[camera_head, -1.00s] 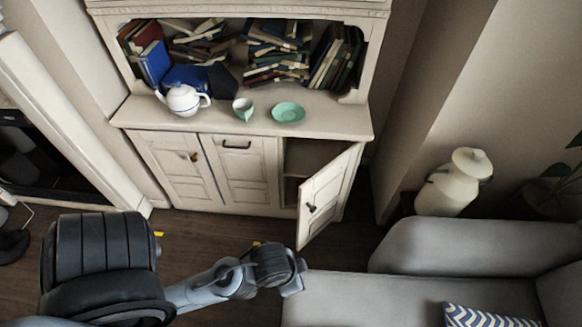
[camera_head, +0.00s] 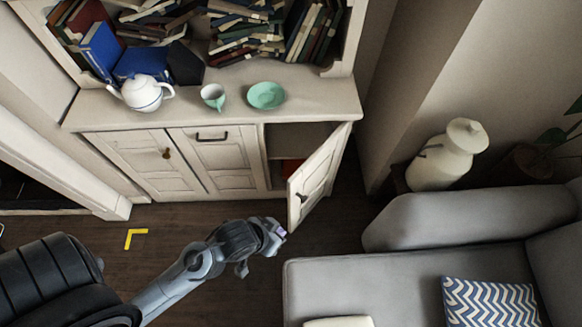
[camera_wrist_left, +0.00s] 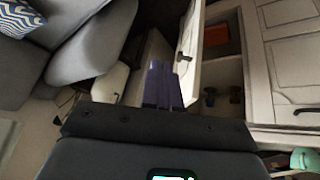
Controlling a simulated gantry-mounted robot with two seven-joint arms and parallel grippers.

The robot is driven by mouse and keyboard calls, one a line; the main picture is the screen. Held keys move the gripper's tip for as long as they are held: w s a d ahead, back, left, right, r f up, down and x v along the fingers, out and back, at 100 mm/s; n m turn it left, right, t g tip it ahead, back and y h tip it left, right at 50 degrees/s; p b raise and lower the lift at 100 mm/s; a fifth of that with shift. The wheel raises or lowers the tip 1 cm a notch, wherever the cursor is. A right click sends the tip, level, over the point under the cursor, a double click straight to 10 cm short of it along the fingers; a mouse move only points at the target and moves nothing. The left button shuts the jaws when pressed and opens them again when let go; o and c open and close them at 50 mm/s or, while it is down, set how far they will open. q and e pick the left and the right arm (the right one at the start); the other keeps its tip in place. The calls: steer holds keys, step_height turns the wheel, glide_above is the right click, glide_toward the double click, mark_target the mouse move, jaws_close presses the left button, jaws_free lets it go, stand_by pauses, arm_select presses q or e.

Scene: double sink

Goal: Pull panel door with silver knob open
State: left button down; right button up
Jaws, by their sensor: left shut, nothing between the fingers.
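The white right panel door (camera_head: 320,172) of the cabinet stands open, swung out towards the sofa. A small dark knob or handle shows on it in the left wrist view (camera_wrist_left: 183,57); its silver colour cannot be made out. My left gripper (camera_head: 279,231) is shut and empty, just in front of the open door's lower free edge. In the left wrist view its purple fingers (camera_wrist_left: 162,86) are close beside the door (camera_wrist_left: 189,60); I cannot tell whether they touch it. My right gripper is out of view.
The cabinet's left door (camera_head: 133,162) and middle door (camera_head: 212,160) are shut. A teapot (camera_head: 143,94), cup (camera_head: 213,95) and green plate (camera_head: 266,95) stand on the cabinet top. A grey sofa (camera_head: 400,275) lies to the right, near the gripper.

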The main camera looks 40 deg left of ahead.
arm_select(q)
steer(key=w+d+f+m+h, duration=0.15)
steer(key=d+f+h, duration=0.4)
steer(key=f, duration=0.65)
steer(key=w+a+f+g+h+p, duration=0.1)
steer(key=w+a+f+g, duration=0.1)
steer(key=w+a+f, duration=0.3)
steer(key=w+a+r, duration=0.3)
steer(key=a, duration=0.5)
steer(key=w+a+r, duration=0.3)
steer(key=a, duration=0.6)
steer(key=w+a+r+y, duration=0.2)
steer(key=w+a+r, duration=0.3)
steer(key=w+r, duration=0.2)
steer(key=w+d+f+b, duration=0.3)
steer(key=d+f, duration=0.5)
steer(key=shift+w+d+t, duration=0.15)
steer(key=shift+w+t, duration=0.25)
